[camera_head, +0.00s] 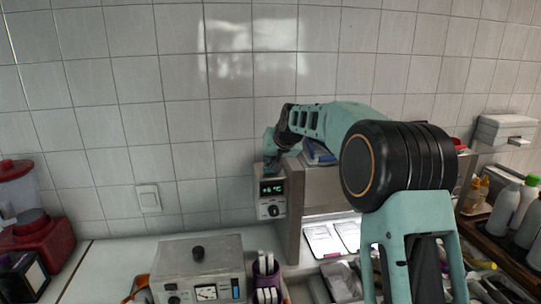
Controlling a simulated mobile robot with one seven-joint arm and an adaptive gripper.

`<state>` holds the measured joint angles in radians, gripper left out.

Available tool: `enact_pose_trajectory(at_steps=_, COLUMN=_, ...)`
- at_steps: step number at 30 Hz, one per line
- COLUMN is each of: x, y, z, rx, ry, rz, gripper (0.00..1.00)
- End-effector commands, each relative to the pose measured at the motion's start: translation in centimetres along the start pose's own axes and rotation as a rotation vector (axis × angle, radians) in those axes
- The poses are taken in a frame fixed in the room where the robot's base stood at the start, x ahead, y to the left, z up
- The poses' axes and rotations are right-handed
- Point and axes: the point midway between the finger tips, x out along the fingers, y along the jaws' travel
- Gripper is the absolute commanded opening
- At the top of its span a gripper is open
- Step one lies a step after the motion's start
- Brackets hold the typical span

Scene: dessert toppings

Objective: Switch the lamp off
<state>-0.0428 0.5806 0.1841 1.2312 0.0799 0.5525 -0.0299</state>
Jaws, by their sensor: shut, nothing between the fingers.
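No lamp body is clearly visible. A bright lit area (330,229) shows under the shelf of the grey unit, with pale sheets below it. A control box (271,198) with a green temperature readout and a round knob is on the unit's left front. A white wall switch (148,198) is on the tiles further left. My gripper (269,168) is small in view, at the end of my arm, just above the control box. It looks shut and empty; its fingertips are hard to make out. I cannot tell whether it touches the box.
A metal appliance (200,262) with a black knob and dial stands on the counter. A purple holder (266,280) is beside it. A red blender (38,240) is at far left. Bottles (510,203) stand on a tray at right. My arm hides part of the unit.

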Motion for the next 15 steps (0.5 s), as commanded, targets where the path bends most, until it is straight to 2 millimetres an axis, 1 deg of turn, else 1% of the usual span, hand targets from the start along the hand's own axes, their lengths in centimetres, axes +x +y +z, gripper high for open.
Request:
enact_pose_trajectory(at_steps=10, x=0.09, y=-0.08, z=0.12, rx=-0.005, ry=-0.001, rz=0.004, gripper=0.0)
enact_pose_trajectory(at_steps=15, x=0.59, y=-0.46, z=0.66, rx=-0.053, ry=-0.004, rz=0.048, gripper=0.0)
